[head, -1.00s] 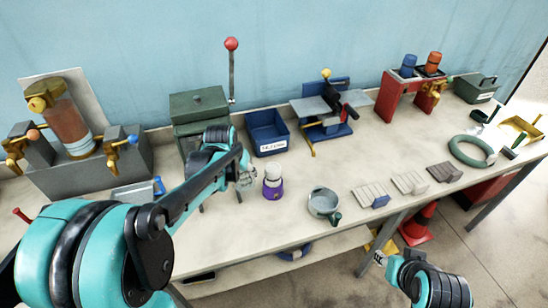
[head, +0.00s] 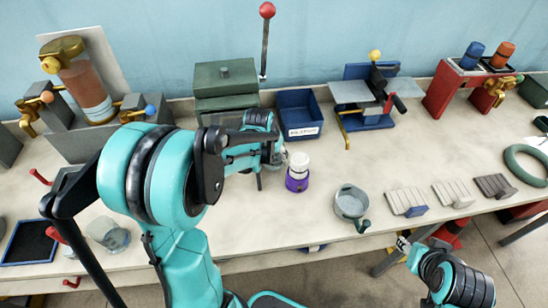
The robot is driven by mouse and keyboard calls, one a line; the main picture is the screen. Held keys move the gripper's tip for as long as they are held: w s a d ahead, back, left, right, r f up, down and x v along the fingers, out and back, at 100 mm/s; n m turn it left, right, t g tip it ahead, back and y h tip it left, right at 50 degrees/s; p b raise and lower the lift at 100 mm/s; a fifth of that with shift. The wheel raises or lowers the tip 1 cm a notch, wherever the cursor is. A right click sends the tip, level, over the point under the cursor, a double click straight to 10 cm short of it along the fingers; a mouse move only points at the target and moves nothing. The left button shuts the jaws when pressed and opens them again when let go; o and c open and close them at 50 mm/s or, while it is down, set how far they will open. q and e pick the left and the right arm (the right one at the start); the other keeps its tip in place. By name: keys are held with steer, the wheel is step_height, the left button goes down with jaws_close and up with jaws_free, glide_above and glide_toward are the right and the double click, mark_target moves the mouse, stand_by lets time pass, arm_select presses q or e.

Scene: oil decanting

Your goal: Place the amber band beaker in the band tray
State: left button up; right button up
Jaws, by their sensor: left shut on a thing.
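My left gripper (head: 272,157) is over the table, just left of a white-capped purple bottle (head: 298,174). It is shut on a small, pale thing, mostly hidden by the fingers, that looks like a clear beaker. No amber band can be made out on it. A clear glass beaker (head: 108,236) stands on the table at the lower left. A blue bin (head: 299,117) with a white label is behind the gripper; I cannot tell which container is the band tray. My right gripper (head: 402,243) is low at the table's front edge; its fingers are too small to read.
A grey pot (head: 351,203) and several slatted pads (head: 405,201) line the front right. A blue-rimmed dark tray (head: 28,243) lies at far left. A green box (head: 225,88), a blue-and-grey machine (head: 370,98) and a red stand (head: 455,85) stand behind. Open table lies around the pot.

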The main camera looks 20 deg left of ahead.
arm_select(q)
steer(key=shift+f, duration=0.7)
steer(key=shift+f, duration=0.15)
steer(key=o, duration=1.2)
